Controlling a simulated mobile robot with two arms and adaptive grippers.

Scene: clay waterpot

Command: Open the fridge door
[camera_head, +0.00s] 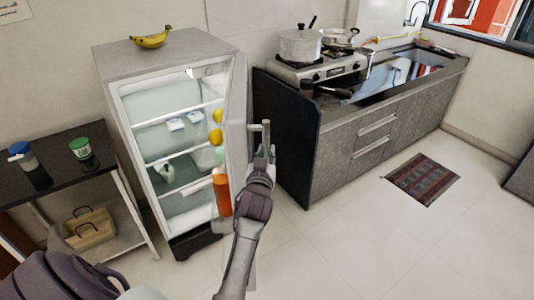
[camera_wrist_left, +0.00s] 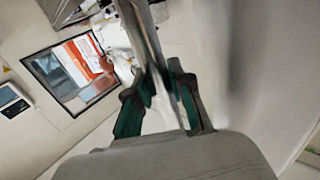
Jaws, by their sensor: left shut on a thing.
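The small fridge (camera_head: 165,66) stands against the wall with its inside showing. Its door (camera_head: 238,100) is hinged at the right and swung wide open, seen nearly edge-on. The door's metal handle (camera_head: 266,130) is on its outer face. My left gripper (camera_head: 264,156) is at the handle and shut on it. In the left wrist view, the handle (camera_wrist_left: 140,35) runs between the green-padded fingers of the gripper (camera_wrist_left: 158,88). The pale door face (camera_wrist_left: 265,70) fills the right side there. My right gripper is not in view.
Yellow fruit (camera_head: 216,137) and an orange bottle (camera_head: 221,192) are by the door's inner side. Bananas (camera_head: 151,38) lie on the fridge. A counter (camera_head: 345,150) with a stove stands close right of the door. A dark side table (camera_head: 55,160) stands left.

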